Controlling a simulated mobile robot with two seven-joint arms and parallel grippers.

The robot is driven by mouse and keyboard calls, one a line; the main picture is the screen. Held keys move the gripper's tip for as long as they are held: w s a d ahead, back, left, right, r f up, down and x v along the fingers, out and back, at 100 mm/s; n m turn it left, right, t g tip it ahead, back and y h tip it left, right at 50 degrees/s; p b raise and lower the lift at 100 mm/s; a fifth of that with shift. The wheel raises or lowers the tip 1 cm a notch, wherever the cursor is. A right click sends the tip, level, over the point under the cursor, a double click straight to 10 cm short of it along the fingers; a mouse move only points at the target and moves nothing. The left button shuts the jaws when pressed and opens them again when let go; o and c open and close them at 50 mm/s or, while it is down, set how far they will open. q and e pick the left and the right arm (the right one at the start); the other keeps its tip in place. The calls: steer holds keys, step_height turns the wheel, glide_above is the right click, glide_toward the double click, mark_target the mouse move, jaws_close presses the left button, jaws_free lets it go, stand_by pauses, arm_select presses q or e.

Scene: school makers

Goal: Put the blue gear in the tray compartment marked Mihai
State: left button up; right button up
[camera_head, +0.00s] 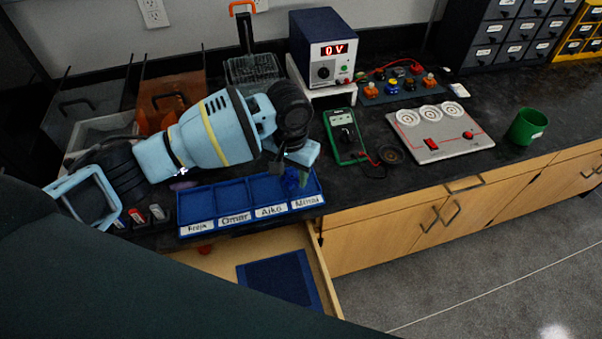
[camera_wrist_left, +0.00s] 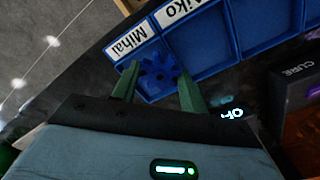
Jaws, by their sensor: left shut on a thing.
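The blue tray (camera_head: 222,227) lies on the dark counter, its compartments labelled Freja, Omar, Aiko and Mihai from left to right. The Mihai label (camera_wrist_left: 130,38) also shows in the left wrist view. My left gripper (camera_head: 292,172) is at the Mihai compartment, at the tray's right end, pointing down. It is shut on the blue gear (camera_wrist_left: 160,73), whose teeth show between the two fingers in the left wrist view. The gear is over or inside the Mihai compartment; I cannot tell whether it touches the floor. My right gripper is not in view.
An open wooden drawer (camera_head: 322,268) with a blue panel (camera_head: 278,280) is below the tray. A green multimeter (camera_head: 345,135) stands to the right, near a grey board (camera_head: 440,132) and a green cup (camera_head: 527,126). A power supply (camera_head: 325,50) stands behind.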

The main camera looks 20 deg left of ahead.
arm_select(q)
steer(key=shift+w+d+f, duration=0.1)
steer(key=shift+w+d, duration=0.1)
steer(key=shift+w, duration=0.25)
steer(key=shift+w+d+f, duration=0.1)
steer(key=shift+w+d, duration=0.05)
steer(key=shift+w, duration=0.3)
steer(key=shift+w+r, duration=0.15)
steer(key=shift+w, duration=0.05)
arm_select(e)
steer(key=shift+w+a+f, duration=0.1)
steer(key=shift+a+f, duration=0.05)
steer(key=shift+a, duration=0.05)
arm_select(q)
steer(key=shift+w+d, duration=0.15)
steer(key=shift+w, duration=0.05)
steer(key=shift+w+f+b, duration=0.15)
steer(key=shift+f+b, duration=0.15)
steer(key=shift+f, duration=1.5)
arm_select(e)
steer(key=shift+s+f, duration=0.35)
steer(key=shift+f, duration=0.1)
arm_select(q)
steer(key=shift+f, duration=0.1)
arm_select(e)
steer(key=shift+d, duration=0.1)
